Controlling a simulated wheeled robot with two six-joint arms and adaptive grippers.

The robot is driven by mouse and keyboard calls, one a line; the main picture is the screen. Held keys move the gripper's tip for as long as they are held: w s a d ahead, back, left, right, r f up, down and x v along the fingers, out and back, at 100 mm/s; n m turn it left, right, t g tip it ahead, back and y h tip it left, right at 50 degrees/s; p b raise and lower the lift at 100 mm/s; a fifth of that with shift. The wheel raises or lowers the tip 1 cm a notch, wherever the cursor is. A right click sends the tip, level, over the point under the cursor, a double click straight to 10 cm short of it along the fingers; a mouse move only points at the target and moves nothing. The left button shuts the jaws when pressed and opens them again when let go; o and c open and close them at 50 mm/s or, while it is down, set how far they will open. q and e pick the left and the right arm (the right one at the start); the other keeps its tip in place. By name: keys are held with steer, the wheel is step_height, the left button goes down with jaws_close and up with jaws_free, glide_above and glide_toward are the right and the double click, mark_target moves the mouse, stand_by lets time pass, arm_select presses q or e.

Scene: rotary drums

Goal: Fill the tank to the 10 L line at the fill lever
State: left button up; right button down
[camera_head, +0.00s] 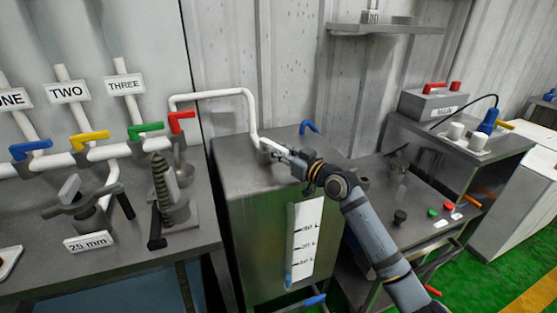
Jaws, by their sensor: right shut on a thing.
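The tank (255,215) is a grey metal box in the middle. Its white gauge plate (306,240) carries several dark marks, too small to read surely. A short blue column (289,277) stands at the gauge's lower left, its top near the lowest mark. A white fill pipe (250,110) runs down onto the tank top. My right gripper (277,153) is at the pipe's foot, shut on a small part there that looks like the fill lever; the fingers mostly hide it. My left gripper is not in view.
A blue handle (309,127) sits at the tank's back edge. Blue, yellow, green and red valve levers (181,121) line the pipes at left. A bench (100,260) with tools stands left; a lower table (405,195) with coloured buttons stands right.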

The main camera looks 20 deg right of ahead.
steer(key=c, duration=1.2)
jaws_free()
steer(key=v, duration=0.6)
steer(key=shift+s+d+f, duration=0.1)
steer(key=shift+s+d, duration=0.1)
steer(key=shift+d, duration=0.05)
steer(key=shift+s, duration=0.55)
